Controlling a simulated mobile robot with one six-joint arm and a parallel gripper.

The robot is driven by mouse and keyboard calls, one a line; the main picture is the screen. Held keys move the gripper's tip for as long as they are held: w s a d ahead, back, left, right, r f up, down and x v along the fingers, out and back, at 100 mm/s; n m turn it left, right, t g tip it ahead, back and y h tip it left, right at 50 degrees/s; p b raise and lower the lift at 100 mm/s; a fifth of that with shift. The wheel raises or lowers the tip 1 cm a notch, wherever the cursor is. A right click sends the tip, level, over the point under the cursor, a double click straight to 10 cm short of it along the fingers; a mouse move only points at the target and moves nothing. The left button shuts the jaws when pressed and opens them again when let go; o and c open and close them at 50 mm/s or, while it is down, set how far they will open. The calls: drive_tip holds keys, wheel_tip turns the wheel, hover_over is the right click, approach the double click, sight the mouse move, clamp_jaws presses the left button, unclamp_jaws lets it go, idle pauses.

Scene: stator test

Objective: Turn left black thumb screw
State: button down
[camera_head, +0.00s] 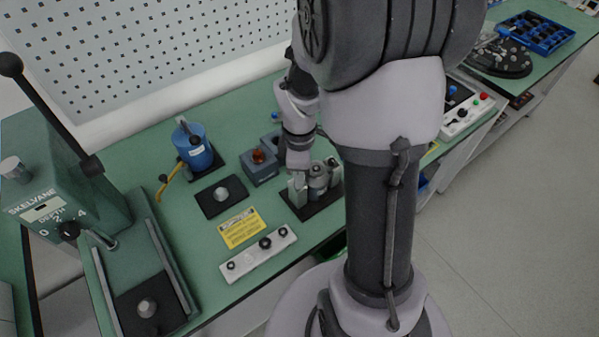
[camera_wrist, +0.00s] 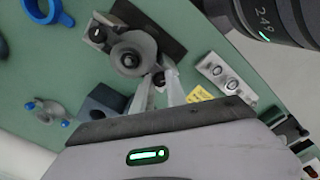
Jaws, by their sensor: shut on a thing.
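The fixture, a grey cylinder (camera_head: 318,178) between two pale blocks, stands on a black base plate (camera_head: 311,210). In the wrist view, the cylinder (camera_wrist: 131,59) is at top centre, with one block and a dark knob (camera_wrist: 97,34) at its far end. My gripper (camera_head: 297,172) comes down at the left block. In the wrist view, my gripper (camera_wrist: 158,77) has its two pale fingers close around a small dark part at the near end of the fixture. This looks like the left black thumb screw, mostly hidden between the fingertips.
A white panel with black knobs (camera_head: 258,255) and a yellow label (camera_head: 241,228) lie in front. A blue-grey box (camera_head: 259,166), a black plate (camera_head: 221,196) and a blue container (camera_head: 194,148) stand left. A green press (camera_head: 75,195) is far left.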

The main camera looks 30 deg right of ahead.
drive_tip(key=shift+m, duration=1.3)
drive_tip(key=c, duration=1.3)
unclamp_jaws()
